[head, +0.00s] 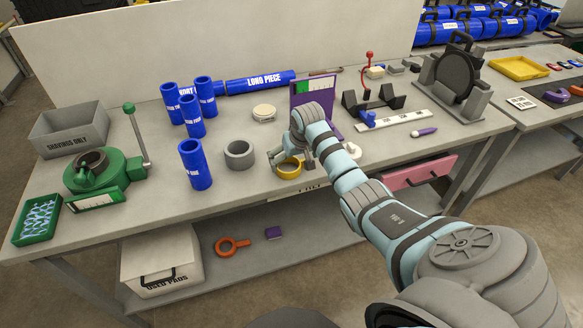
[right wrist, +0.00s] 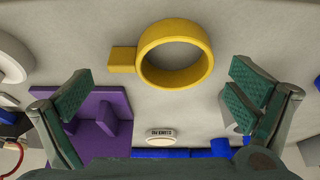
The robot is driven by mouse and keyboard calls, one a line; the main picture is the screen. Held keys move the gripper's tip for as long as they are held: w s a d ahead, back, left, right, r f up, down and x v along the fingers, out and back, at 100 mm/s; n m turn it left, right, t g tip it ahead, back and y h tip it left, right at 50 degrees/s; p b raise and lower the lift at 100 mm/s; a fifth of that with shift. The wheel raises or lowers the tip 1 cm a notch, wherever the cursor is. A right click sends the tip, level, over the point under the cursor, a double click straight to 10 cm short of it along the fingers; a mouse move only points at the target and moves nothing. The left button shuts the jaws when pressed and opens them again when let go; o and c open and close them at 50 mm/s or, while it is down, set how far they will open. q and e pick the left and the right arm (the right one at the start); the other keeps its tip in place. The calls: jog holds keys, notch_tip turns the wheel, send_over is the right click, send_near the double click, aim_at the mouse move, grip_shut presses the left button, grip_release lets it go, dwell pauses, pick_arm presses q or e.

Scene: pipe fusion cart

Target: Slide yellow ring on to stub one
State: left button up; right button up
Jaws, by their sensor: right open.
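The yellow ring (head: 290,174) lies flat on the bench, right of the grey ring. In the right wrist view the yellow ring (right wrist: 147,66), with its small square tab, sits between and beyond my spread fingers. My right gripper (head: 291,158) is open and empty, pointing down just above the ring; its fingers also show apart in the right wrist view (right wrist: 160,94). I see no contact between fingers and ring. Stub one (head: 195,165), a blue pipe whose label partly reads "ONE", stands upright left of the grey ring. My left gripper is not in view.
The grey ring (head: 239,154) stands between stub one and the yellow ring. Several blue stubs (head: 206,97) stand behind stub one. A green clamp (head: 95,172) is at the left, and a purple stand (head: 325,93) is behind my right gripper. The bench front (head: 235,185) is clear.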

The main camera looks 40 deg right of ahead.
jog(key=shift+x, duration=1.25)
jog(key=shift+r, duration=0.1)
jog(key=c, duration=0.7)
